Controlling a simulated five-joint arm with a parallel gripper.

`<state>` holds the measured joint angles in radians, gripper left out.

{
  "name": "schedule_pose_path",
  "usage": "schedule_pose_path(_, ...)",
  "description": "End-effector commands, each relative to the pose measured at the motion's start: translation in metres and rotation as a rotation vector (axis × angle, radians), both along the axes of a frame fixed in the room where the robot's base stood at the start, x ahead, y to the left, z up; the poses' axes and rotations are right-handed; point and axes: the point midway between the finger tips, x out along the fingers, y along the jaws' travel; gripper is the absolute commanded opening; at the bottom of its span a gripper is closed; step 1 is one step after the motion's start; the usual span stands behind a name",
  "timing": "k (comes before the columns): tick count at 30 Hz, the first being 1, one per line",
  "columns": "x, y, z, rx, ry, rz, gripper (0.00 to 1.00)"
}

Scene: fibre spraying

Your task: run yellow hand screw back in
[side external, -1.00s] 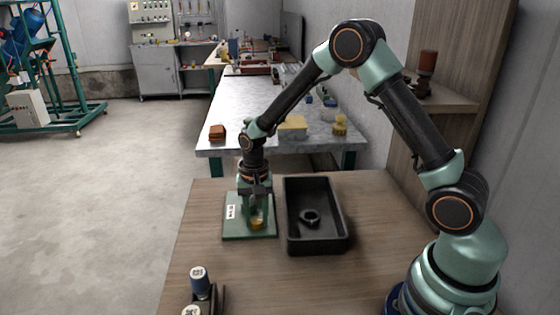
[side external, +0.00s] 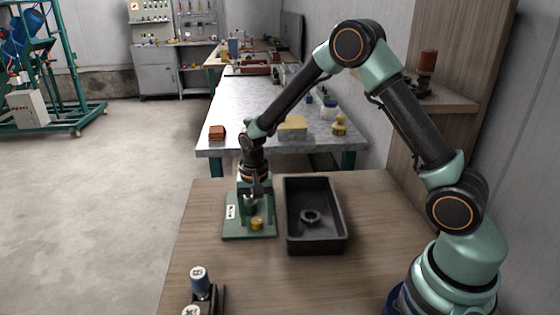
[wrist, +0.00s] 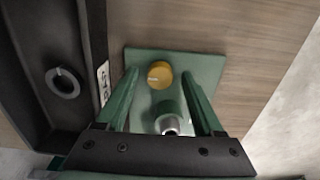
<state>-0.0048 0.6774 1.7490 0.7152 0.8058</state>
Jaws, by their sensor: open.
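The yellow hand screw (side external: 257,223) sits on the front part of a green base plate (side external: 232,233), its round head facing up. It also shows in the wrist view (wrist: 160,75), between the tips of my fingers as seen from above. My gripper (side external: 253,197) is open and empty, above and a little behind the screw, apart from it. In the wrist view its two green fingers (wrist: 160,82) stand spread. A green post with a silver round end (wrist: 170,124) rises from the plate, nearer the gripper body in that view. How deep the screw sits is hidden.
A black tray (side external: 340,238) stands just right of the plate with a dark ring (side external: 311,217) in it. The wooden table is bare in front of the plate.

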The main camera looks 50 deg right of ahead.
Motion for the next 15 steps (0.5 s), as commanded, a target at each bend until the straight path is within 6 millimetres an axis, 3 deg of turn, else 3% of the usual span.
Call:
schedule_pose_path(5,0.001,0.0,0.014,0.0,-0.003,0.0,0.69)
schedule_pose_path(15,0.001,0.0,0.082,0.0,-0.007,0.0,0.69)
